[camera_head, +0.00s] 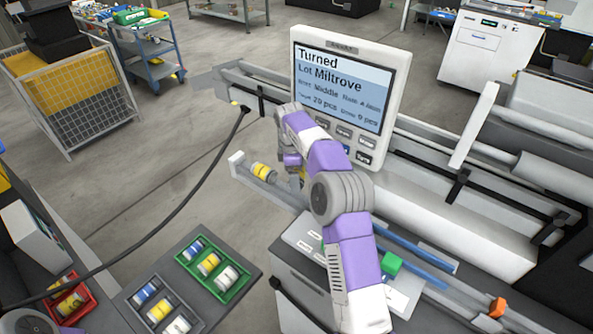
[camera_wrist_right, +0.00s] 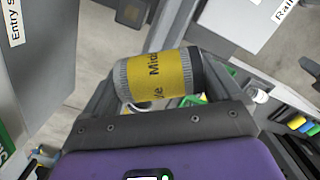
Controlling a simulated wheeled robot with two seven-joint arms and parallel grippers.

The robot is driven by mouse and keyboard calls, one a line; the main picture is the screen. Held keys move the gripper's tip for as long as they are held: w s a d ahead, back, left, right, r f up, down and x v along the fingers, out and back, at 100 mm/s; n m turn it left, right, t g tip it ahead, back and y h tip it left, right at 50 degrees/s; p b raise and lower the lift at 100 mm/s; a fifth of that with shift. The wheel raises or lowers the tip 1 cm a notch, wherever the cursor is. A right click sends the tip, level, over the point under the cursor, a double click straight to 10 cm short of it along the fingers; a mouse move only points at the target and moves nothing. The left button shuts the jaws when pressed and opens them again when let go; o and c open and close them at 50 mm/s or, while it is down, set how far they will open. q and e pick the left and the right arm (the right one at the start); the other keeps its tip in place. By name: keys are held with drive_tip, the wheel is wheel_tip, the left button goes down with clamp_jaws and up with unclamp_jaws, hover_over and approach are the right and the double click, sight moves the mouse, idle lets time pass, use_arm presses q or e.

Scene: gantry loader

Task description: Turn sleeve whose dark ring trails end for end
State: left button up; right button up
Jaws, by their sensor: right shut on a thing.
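A yellow sleeve (camera_wrist_right: 172,72) with a printed label lies crosswise between the fingers of my right gripper (camera_wrist_right: 158,76) in the right wrist view. The gripper is shut on it. Its dark ring is at the right end in that view, and the left end is grey. In the head view a yellow sleeve (camera_head: 263,172) lies on the rail (camera_head: 240,166), left of my right wrist. My right arm mostly hides the held sleeve there. My left gripper is not in view.
A display (camera_head: 343,85) reading "Turned, Lot Miltrove" stands just behind my right arm. A green tray (camera_head: 238,289) and a grey tray (camera_head: 126,296) hold blue, yellow and white sleeves. A red bin (camera_head: 85,313) stands at lower left. A dark cable crosses the left side.

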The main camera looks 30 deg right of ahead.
drive_tip(key=n, duration=0.6)
drive_tip(key=shift+a+f+t+h, duration=0.1)
drive_tip(key=shift+f+t+h, duration=0.1)
drive_tip(key=shift+t+h, duration=0.15)
drive_tip(key=n, duration=0.5)
drive_tip(key=shift+f+t, duration=0.35)
drive_tip(key=shift+f, duration=2.7)
drive_tip(key=o, duration=1)
drive_tip(key=shift+a+r, duration=0.1)
drive_tip(key=r, duration=0.4)
drive_tip(key=a+r, duration=0.1)
drive_tip(key=r, duration=0.1)
drive_tip(key=shift+s+r, duration=0.3)
drive_tip(key=shift+r, duration=0.1)
drive_tip(key=shift+a+r, duration=0.1)
drive_tip(key=shift+r, duration=3.15)
